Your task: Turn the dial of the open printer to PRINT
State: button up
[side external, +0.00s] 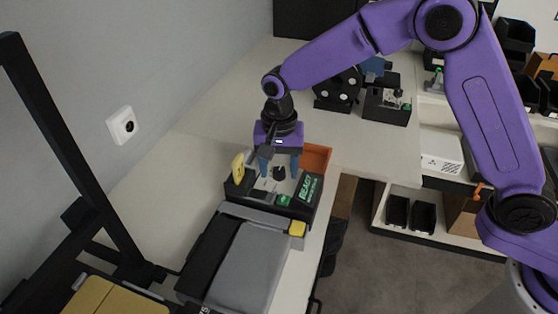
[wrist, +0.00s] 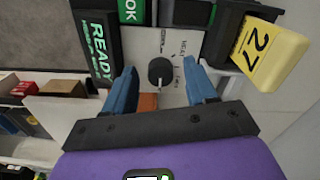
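The open printer (side external: 313,202) stands on the bench, with a lit green READY display (wrist: 97,38) on its front. Its dial, a round black knob (wrist: 160,70), sits on a light grey label plate (wrist: 178,98) with small printed words, too blurred to read surely. The dial also shows as a dark knob in the side view (side external: 279,173). My gripper (wrist: 163,72) is open, with one blue finger on each side of the dial and visible gaps between. In the side view my gripper (side external: 279,162) points down over the plate. Which label the dial points to I cannot tell.
A yellow tag marked 27 (wrist: 269,48) stands up beside the plate, close to one finger. An orange bin (side external: 316,157) stands just behind the printer. The bench (side external: 190,165) to the left is clear.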

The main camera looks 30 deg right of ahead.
aim_at(279, 171)
notch_tip(279, 171, up, 18)
jog(key=shift+f, duration=0.25)
dwell(0.3)
